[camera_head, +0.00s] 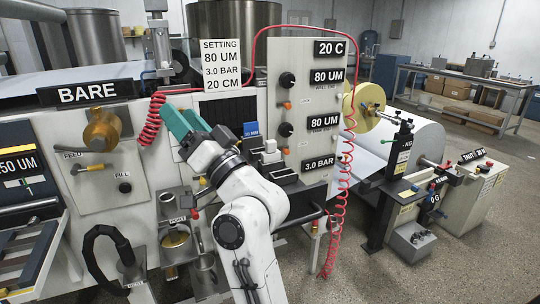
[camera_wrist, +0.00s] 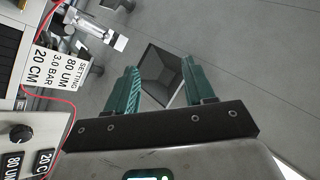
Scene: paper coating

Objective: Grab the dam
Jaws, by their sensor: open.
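My gripper (camera_head: 179,121) has teal fingers and is raised in front of the coating machine, below the setting sign. In the wrist view my gripper (camera_wrist: 158,76) is open, with nothing between its fingers. No part is clearly labelled as the dam. A blue block (camera_head: 250,129) with a small label, a white block (camera_head: 270,147) and dark holders (camera_head: 283,175) sit on the machine just right of my wrist. I cannot tell whether one of them is the dam. My arm hides part of the machine below them.
The setting sign (camera_head: 221,65) stands above my gripper and also shows in the wrist view (camera_wrist: 66,72). A red coiled hose (camera_head: 151,120) hangs close left of the fingers. The dial panel (camera_head: 306,90) is to the right. A paper roll (camera_head: 412,150) stands farther right.

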